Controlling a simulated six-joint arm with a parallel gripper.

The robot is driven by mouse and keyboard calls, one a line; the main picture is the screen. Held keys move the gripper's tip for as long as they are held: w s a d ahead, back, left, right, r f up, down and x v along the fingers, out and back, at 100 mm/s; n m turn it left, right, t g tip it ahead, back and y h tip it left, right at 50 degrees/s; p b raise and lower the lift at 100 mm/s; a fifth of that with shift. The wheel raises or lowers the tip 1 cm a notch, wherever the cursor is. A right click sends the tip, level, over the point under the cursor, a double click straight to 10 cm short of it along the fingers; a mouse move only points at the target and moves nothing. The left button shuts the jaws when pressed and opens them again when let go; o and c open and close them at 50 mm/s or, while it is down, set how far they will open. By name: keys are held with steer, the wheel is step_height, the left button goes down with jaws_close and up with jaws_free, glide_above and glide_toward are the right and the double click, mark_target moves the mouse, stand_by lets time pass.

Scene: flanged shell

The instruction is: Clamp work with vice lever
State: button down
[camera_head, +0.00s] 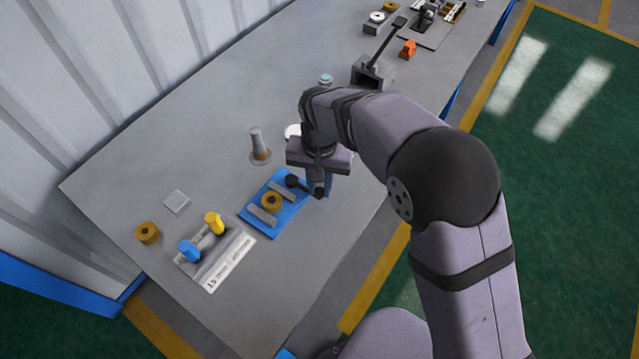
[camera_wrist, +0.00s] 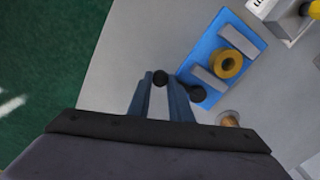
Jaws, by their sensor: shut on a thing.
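The vice is a blue base (camera_head: 290,217) with two grey jaws, a far one (camera_head: 262,215) and one nearer my gripper (camera_head: 283,192). A brass-coloured ring (camera_head: 271,202) sits between the jaws; I cannot tell if both touch it. In the wrist view the ring (camera_wrist: 228,65) lies flat. A dark round hub (camera_wrist: 196,93) is at the vice's end by my gripper, and the lever runs from it to a black knob (camera_wrist: 160,77). My gripper (camera_wrist: 161,84) is shut on this knob, beside the base. In the head view my gripper (camera_head: 318,188) partly hides the lever.
A grey post (camera_head: 257,143) on a round foot stands behind the vice. A labelled plate (camera_head: 228,265) with blue and yellow parts lies to the left, with another brass ring (camera_head: 147,232) and a grey square (camera_head: 176,201). A grey block with a lever (camera_head: 372,75) stands farther back.

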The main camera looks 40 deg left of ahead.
steer(key=shift+w, duration=0.1)
steer(key=w+n, duration=0.1)
steer(key=n, duration=0.1)
steer(key=w+n+p, duration=0.1)
steer(key=n, duration=0.1)
steer(key=shift+w+a+r, duration=0.1)
steer(key=shift+w+a, duration=0.2)
steer(key=shift+w, duration=0.1)
steer(key=w+n, duration=0.1)
steer(key=w+a+n+p, duration=0.1)
steer(key=n, duration=0.1)
steer(key=shift+w+a, duration=0.15)
steer(key=shift+a, duration=0.05)
steer(key=w+a+n, duration=0.1)
steer(key=n, duration=0.1)
steer(key=a+n, duration=0.1)
steer(key=n, duration=0.1)
steer(key=shift+w, duration=0.35)
steer(key=shift+w+a+n+p, duration=0.25)
steer(key=shift+a+n, duration=0.35)
steer(key=shift+n, duration=0.3)
steer(key=shift+w+a+n+p, duration=0.25)
steer(key=shift+a+n, duration=0.3)
steer(key=shift+n, duration=0.35)
steer(key=c, duration=1.6)
jaws_free()
